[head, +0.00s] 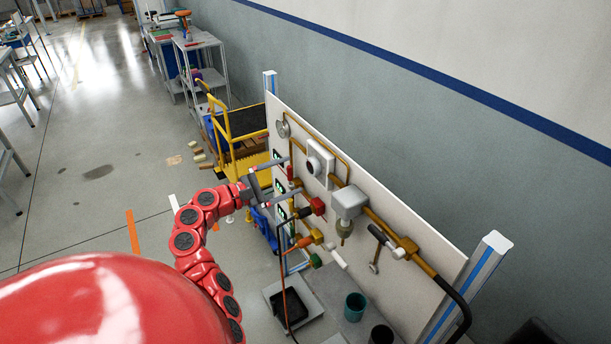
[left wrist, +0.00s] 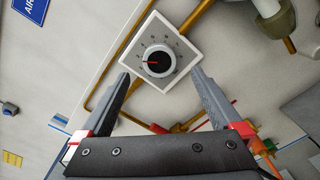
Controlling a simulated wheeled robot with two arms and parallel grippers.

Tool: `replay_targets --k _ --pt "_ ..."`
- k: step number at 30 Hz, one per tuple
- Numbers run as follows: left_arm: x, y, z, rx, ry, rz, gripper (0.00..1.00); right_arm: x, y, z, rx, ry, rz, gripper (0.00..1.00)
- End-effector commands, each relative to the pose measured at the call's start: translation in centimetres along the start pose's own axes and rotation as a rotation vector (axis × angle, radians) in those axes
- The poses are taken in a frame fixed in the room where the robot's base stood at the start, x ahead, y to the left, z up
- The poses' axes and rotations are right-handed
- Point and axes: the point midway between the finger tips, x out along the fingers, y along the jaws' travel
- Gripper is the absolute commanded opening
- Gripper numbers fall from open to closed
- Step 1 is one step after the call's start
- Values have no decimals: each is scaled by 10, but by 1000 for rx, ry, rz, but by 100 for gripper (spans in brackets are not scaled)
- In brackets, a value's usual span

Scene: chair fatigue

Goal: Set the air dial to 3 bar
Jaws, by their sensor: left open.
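The air dial (head: 320,160) is a white square plate on the upright panel. In the left wrist view the dial's black knob (left wrist: 159,63) sits in a round scale, with a red pointer toward the picture's left; the scale numbers are too small to read. My left gripper (head: 296,176) is open and empty, its fingers reaching toward the panel by the dial. In the left wrist view the gripper's fingertips (left wrist: 160,73) appear on either side of the knob, apart from it. My right gripper is not in view.
Below are a teal cup (head: 355,306) and a black-lined tray (head: 290,303). A yellow cart (head: 240,130) stands behind. Open floor lies to the left.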

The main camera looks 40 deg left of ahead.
Motion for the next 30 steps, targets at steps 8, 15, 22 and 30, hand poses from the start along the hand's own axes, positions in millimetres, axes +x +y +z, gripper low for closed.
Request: replay_targets --k 8,15,22,30 --pt "-66 -2 -4 1 4 2 99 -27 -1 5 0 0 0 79" --pt "-89 0 -1 1 2 2 99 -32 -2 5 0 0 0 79" --pt "-90 0 0 1 1 0 99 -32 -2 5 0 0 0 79" --pt "-90 0 0 1 1 0 99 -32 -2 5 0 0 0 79"
